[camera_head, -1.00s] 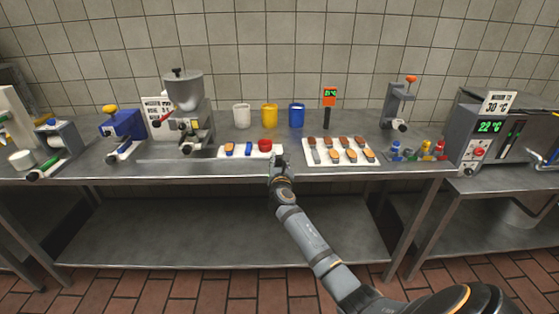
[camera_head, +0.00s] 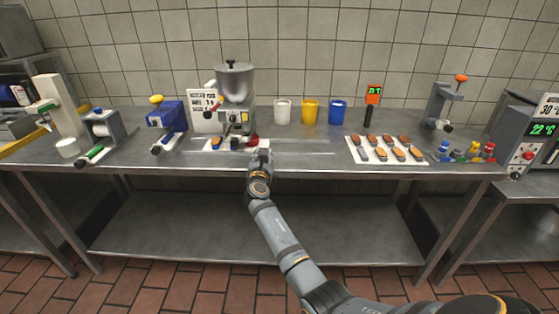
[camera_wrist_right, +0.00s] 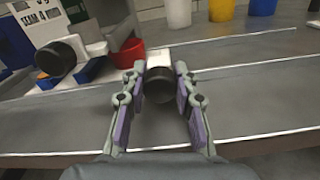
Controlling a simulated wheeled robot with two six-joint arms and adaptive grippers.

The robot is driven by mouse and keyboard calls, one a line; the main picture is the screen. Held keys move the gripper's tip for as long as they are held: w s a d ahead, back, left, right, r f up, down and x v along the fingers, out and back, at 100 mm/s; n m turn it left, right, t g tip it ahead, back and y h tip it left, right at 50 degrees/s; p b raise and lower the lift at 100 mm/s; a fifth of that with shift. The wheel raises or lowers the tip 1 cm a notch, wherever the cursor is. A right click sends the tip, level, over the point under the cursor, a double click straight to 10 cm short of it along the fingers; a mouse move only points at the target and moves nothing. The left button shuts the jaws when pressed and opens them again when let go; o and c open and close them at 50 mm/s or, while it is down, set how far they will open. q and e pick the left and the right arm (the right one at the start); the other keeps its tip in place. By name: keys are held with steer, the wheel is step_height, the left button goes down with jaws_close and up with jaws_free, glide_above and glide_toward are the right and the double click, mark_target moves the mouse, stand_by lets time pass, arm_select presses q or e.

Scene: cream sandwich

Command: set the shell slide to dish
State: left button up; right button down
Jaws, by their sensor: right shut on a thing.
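The shell slide is a white plate (camera_head: 264,144) on the bench rails, in front of and partly under the hopper machine (camera_head: 234,85). It carries blue pieces and a red dish (camera_head: 253,140). In the right wrist view the red dish (camera_wrist_right: 128,54) is just left of my fingers, and a blue piece (camera_wrist_right: 90,70) lies farther left. My right gripper (camera_head: 260,156) is at the plate's right end. Its fingers (camera_wrist_right: 160,100) are shut on the slide's dark round knob (camera_wrist_right: 160,84). The hopper machine hides part of the slide. My left gripper is out of view.
White, yellow and blue cups (camera_head: 310,111) stand behind. A white tray (camera_head: 354,152) of filled shells is to the right. A blue press (camera_head: 166,122) stands left. The rails right of my gripper (camera_head: 305,152) are clear.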

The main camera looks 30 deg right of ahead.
mark_target(248, 161)
steer(key=w+a, duration=0.1)
steer(key=a+b, duration=0.1)
steer(key=a, duration=0.1)
steer(key=shift+w+f, duration=0.15)
steer(key=shift+w, duration=0.25)
steer(key=shift+w+a+b, duration=0.45)
steer(key=shift+a+b, duration=0.1)
steer(key=shift+a, duration=0.2)
steer(key=shift+w+a, duration=0.15)
steer(key=shift+a, duration=0.05)
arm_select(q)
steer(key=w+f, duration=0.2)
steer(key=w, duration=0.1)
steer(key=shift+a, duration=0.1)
arm_select(e)
steer(key=shift+a+r, duration=0.1)
steer(key=shift+r, duration=0.1)
steer(key=c, duration=1.3)
jaws_free()
steer(key=shift+w+a, duration=0.1)
steer(key=shift+o, duration=1.4)
steer(key=shift+w+a, duration=0.1)
steer(key=shift+a, duration=0.05)
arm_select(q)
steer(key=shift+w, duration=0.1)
